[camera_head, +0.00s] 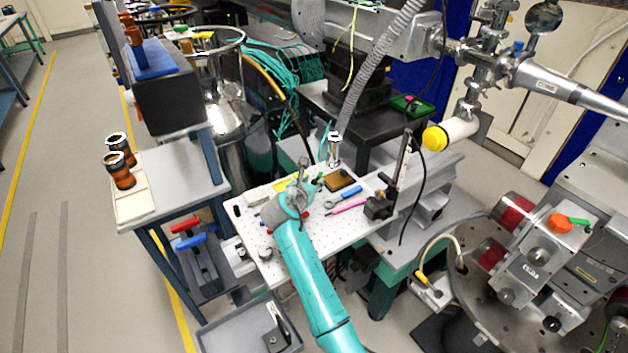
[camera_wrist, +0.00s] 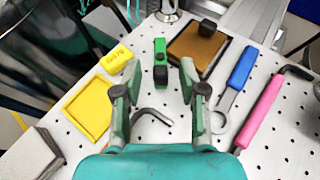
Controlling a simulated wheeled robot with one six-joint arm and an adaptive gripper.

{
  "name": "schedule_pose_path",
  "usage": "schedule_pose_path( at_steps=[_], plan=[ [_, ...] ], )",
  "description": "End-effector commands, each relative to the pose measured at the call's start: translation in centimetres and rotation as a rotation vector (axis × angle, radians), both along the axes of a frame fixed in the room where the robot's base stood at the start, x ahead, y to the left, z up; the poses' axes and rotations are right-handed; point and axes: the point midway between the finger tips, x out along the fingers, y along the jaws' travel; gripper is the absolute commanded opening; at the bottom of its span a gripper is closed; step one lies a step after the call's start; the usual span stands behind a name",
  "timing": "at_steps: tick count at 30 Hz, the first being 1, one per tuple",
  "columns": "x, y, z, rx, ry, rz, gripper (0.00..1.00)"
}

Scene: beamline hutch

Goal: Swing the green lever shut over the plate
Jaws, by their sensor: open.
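The green lever (camera_wrist: 160,47) stands ahead of my gripper (camera_wrist: 160,68) in the wrist view, with a black part at its lower end. It shows between my two spread fingertips, with a gap on each side. My gripper is open and holds nothing. The brown plate (camera_wrist: 193,48) lies to the right of the lever, with a black block on its far corner. In the head view, the plate (camera_head: 341,180) is right of my gripper (camera_head: 302,176), and the lever (camera_head: 318,180) is small and partly hidden.
The white perforated board (camera_head: 270,266) also carries a yellow tray (camera_wrist: 82,108), a hex key (camera_wrist: 152,113), a blue-handled wrench (camera_wrist: 241,68) and a pink-handled tool (camera_wrist: 262,108). A black stand (camera_head: 380,206) is at the board's right.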

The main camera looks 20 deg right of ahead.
Motion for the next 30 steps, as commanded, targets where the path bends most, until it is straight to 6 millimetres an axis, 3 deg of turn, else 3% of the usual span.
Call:
schedule_pose_path(
  at_steps=[6,16,21,30],
  plan=[
    [1.4,-1.0,-0.7,0.0,0.0,-0.001,0.42],
    [1.6,-1.1,-0.7,0.0,-0.001,0.001,0.42],
    [1.6,-1.1,-0.7,0.0,-0.001,0.001,0.0],
    [1.6,-1.0,-0.7,-0.002,0.0,-0.011,0.0]
  ],
)
